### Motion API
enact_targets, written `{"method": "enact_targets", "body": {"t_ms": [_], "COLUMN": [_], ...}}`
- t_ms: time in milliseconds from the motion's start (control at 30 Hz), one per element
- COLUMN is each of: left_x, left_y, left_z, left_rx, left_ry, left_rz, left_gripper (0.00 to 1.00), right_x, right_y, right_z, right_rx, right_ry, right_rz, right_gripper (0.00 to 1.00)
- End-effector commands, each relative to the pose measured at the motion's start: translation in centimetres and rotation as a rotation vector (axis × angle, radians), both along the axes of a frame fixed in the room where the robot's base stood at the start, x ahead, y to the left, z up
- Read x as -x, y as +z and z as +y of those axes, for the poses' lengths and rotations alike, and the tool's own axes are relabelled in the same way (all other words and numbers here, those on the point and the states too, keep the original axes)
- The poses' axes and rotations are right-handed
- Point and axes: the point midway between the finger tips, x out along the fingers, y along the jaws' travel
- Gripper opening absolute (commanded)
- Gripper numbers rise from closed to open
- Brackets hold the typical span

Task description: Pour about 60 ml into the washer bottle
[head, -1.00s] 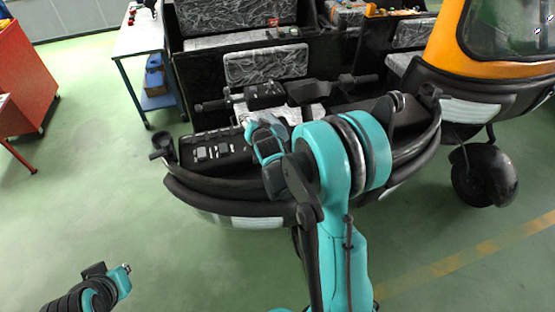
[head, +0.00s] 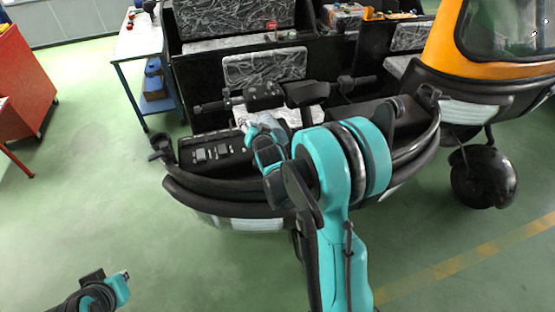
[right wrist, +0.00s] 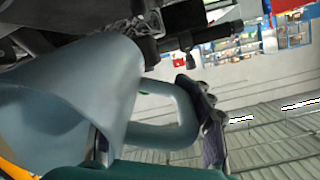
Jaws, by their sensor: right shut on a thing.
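A grey-blue jug (right wrist: 85,90) with a loop handle (right wrist: 165,118) fills the left of the right wrist view. My right gripper (right wrist: 208,125) is shut on the jug's handle; its dark finger shows at the handle's outer side. In the head view my right gripper (head: 262,140) is over the rickshaw's open front, near the handlebar, and my own arm hides most of the jug. I cannot make out the washer bottle or any liquid. My left arm's end (head: 105,290) is low at the left, over bare floor; its jaws are not clear.
The rickshaw's black front rim (head: 230,205) curves below my right gripper. The handlebar (head: 265,97) and a black switch panel (head: 212,150) are close by. A workbench (head: 138,40) and a red cabinet (head: 25,75) stand at the left. The green floor between is clear.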

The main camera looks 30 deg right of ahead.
Motion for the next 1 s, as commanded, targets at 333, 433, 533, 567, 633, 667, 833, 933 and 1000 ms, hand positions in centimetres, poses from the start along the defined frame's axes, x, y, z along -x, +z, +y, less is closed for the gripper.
{"method": "enact_targets", "body": {"t_ms": [333,433,533,567,633,667,833,933,1000], "left_x": [0.0,0.0,0.0,0.0,0.0,0.0,0.0,0.0,0.0], "left_y": [-0.4,-0.6,-0.7,-0.7,-0.8,-0.8,-1.0,-1.1,-1.2], "left_z": [0.0,0.0,0.0,0.0,0.0,0.0,0.0,0.0,0.0], "left_rx": [0.0,0.0,0.0,0.0,0.0,0.0,0.0,0.0,0.0], "left_ry": [0.0,0.0,0.0,0.0,0.0,0.0,0.0,0.0,0.0], "left_rz": [0.0,0.0,0.0,0.0,0.0,0.0,0.0,0.0,0.0], "left_gripper": [0.0,0.0,0.0,0.0,0.0,0.0,0.0,0.0,0.0], "right_x": [-0.2,-0.2,-0.2,-0.2,-0.2,-0.3,-0.3,-0.3,-0.4], "right_y": [-0.1,0.0,0.0,0.0,0.0,0.0,0.0,0.0,-0.1], "right_z": [-0.1,-0.1,-0.2,-0.2,-0.2,-0.2,-0.3,-0.3,-0.3], "right_rx": [0.004,0.005,0.006,0.006,0.007,0.007,0.01,0.011,0.012], "right_ry": [0.001,0.001,0.001,0.001,0.001,0.001,0.002,0.002,0.002], "right_rz": [-0.016,-0.022,-0.026,-0.028,-0.031,-0.032,-0.039,-0.043,-0.047], "right_gripper": [0.03,0.03,0.03,0.03,0.03,0.03,0.03,0.03,0.03]}}
